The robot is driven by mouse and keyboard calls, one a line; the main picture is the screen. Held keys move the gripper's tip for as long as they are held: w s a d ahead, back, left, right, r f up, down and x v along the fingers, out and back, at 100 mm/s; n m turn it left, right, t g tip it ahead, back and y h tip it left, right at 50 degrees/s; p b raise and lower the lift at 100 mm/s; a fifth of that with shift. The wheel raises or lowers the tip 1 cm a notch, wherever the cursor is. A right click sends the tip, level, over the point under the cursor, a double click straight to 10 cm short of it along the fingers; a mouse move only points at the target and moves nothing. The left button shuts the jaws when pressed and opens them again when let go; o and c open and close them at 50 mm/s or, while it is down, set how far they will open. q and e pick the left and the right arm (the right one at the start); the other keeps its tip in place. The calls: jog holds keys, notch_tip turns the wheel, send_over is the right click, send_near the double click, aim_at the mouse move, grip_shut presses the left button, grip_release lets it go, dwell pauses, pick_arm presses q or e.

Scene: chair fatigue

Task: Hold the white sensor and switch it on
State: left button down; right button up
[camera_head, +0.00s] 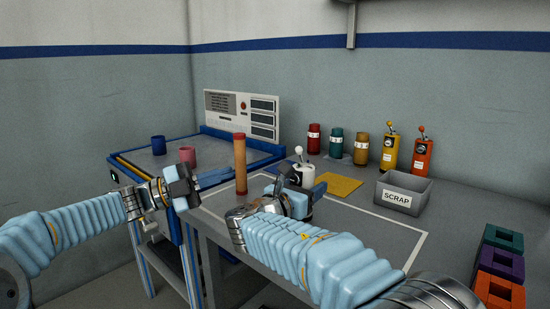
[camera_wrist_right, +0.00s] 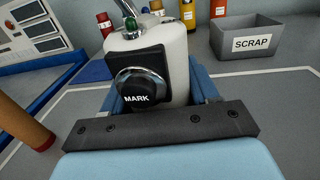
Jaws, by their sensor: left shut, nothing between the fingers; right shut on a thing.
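The white sensor (camera_head: 302,173) stands upright above the grey table, with a light-coloured lever on top. In the right wrist view the white sensor (camera_wrist_right: 172,55) shows a black plate with a round knob marked MARK (camera_wrist_right: 140,88), a green part and a metal lever at its top. My right gripper (camera_head: 303,186) is shut on it, with blue fingers on both sides. Whether its base touches the table is hidden. My left gripper (camera_head: 188,186) is shut and empty, apart from the sensor, to its left and near the table's left edge.
An orange-brown cylinder (camera_head: 240,163) stands left of the sensor. A yellow sheet (camera_head: 338,185) and a grey SCRAP bin (camera_head: 402,194) lie to the right. Yellow (camera_head: 390,153) and orange (camera_head: 422,156) lever devices stand behind. A blue-edged bench (camera_head: 215,178) holds two cups.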

pick_arm(q)
jog(key=x, duration=1.4)
jog(key=shift+s+d+r+m+g+y, duration=0.15)
jog(key=shift+r+m+g+y, duration=0.2)
jog(key=shift+m, duration=0.55)
jog(key=m+y, duration=0.1)
jog(key=m, duration=0.1)
jog(key=s+d+m+g+y, duration=0.1)
jog(key=m, duration=0.1)
jog(key=shift+r+y, duration=0.35)
jog(key=shift+r, duration=0.05)
send_near(297, 151)
jog(key=s+a+r, duration=0.3)
jog(key=a, duration=0.2)
jog(key=shift+s+a+f, duration=0.1)
jog(key=shift+s+f, duration=0.05)
